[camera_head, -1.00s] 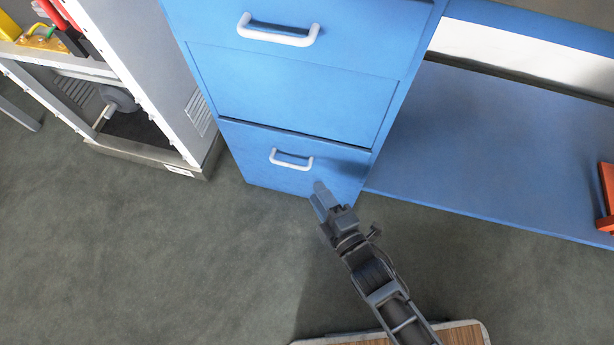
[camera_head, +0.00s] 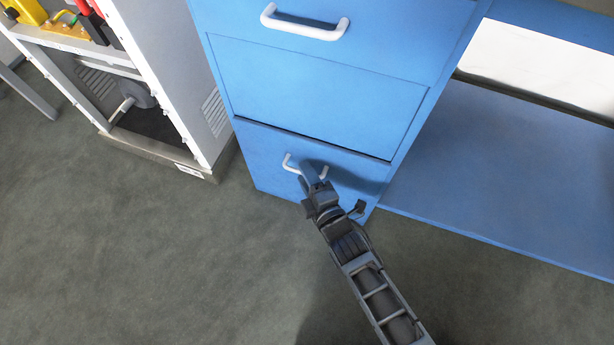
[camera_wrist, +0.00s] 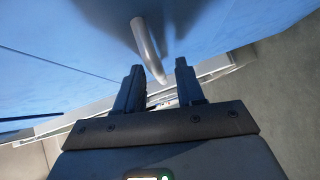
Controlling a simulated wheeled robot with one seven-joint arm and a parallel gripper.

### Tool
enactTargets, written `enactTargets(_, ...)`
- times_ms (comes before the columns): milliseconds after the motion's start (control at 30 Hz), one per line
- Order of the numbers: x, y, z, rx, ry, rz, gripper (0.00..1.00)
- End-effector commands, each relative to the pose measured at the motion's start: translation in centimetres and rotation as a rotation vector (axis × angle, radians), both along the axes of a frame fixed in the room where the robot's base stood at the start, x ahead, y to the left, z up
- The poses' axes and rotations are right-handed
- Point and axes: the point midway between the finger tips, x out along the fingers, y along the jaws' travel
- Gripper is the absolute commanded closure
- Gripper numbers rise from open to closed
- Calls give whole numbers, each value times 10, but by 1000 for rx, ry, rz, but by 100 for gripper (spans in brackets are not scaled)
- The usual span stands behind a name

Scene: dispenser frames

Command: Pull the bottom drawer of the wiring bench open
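The blue wiring bench (camera_head: 318,95) has a bottom drawer (camera_head: 262,155) low at its front, with a dark line along its top edge. The drawer looks shut. Its white bar handle (camera_head: 288,162) is partly hidden by my gripper (camera_head: 314,184), which is right at it in the head view. In the wrist view the handle (camera_wrist: 147,45) runs down toward the space between the two fingers of my gripper (camera_wrist: 160,75). The fingers are apart, with the lower end of the handle seen between them. I cannot tell whether they touch it.
Another drawer with a white handle (camera_head: 304,27) is higher on the bench. A grey open cabinet (camera_head: 165,75) stands to the left. A blue low shelf (camera_head: 500,170) extends to the right. The grey floor (camera_head: 170,260) in front is clear.

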Motion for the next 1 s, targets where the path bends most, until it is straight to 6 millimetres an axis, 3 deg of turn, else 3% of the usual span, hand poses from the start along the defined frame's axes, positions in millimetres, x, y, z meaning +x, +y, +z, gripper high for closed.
enactTargets(167, 0, 0, 0, 0, 0, 0, 63)
enactTargets(567, 0, 0, 0, 0, 0, 0, 100)
enactTargets(1000, 0, 0, 0, 0, 0, -1, 100)
